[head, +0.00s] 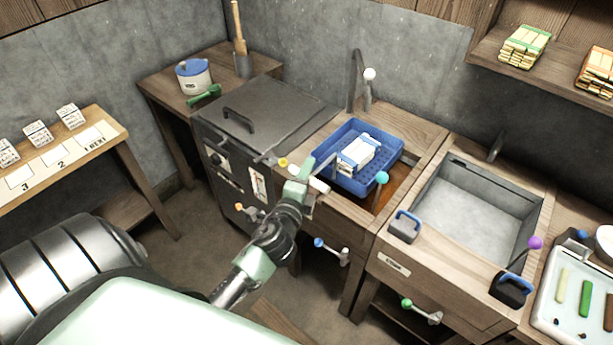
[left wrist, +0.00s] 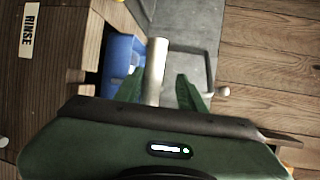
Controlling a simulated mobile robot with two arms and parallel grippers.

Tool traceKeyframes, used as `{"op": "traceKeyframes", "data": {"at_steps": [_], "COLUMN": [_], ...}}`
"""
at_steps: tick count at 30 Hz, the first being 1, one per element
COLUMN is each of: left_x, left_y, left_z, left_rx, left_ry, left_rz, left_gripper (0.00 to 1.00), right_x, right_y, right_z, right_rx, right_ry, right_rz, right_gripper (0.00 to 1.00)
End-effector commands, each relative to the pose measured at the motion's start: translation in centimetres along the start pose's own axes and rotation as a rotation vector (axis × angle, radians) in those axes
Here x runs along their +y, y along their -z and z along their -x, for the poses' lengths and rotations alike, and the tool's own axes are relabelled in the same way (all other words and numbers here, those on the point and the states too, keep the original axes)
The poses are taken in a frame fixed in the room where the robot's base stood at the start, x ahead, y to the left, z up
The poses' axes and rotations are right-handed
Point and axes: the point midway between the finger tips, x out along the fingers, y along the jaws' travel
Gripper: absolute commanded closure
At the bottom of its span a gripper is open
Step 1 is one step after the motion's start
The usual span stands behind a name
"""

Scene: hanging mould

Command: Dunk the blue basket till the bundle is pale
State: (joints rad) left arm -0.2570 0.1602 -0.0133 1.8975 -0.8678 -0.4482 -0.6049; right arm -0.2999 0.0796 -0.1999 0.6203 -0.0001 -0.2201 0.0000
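The blue basket (head: 359,185) sits at the wooden basin to the left of the grey sink, over brown liquid (head: 397,190). A whitish bundle (head: 356,153) with darker bluish parts lies in it. A pale bar-shaped handle (head: 320,185) is on the basket's near left side. My left gripper (head: 303,178) is at this handle. In the left wrist view the pale handle (left wrist: 156,68) lies between the two green fingers (left wrist: 160,88), with gaps visible beside it. Part of the blue basket (left wrist: 121,58) shows behind. My right gripper is not in view.
A dark lidded unit (head: 260,108) stands left of the basin, and a tap (head: 362,85) rises behind it. The grey sink (head: 470,215) is at the right. Lever knobs stick out in front. A number-marked bench (head: 62,150) stands far left.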

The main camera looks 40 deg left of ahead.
Motion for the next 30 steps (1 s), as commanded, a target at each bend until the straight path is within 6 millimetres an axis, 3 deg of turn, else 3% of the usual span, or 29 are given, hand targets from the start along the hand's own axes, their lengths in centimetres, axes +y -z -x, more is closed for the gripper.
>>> {"op": "traceKeyframes", "data": {"at_steps": [11,21,30], "left_x": [0.5,0.6,0.2], "left_y": [0.1,0.0,0.0], "left_z": [0.5,5.9,7.9], "left_rx": [0.000,0.000,-0.001], "left_ry": [-0.009,-0.009,-0.005], "left_rz": [-0.001,-0.001,-0.001], "left_gripper": [0.59,0.59,0.59], "right_x": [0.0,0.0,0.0], "right_y": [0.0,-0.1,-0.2], "right_z": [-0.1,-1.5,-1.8], "right_rx": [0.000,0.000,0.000], "right_ry": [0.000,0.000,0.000], "right_rz": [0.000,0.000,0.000], "right_gripper": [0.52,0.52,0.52]}}
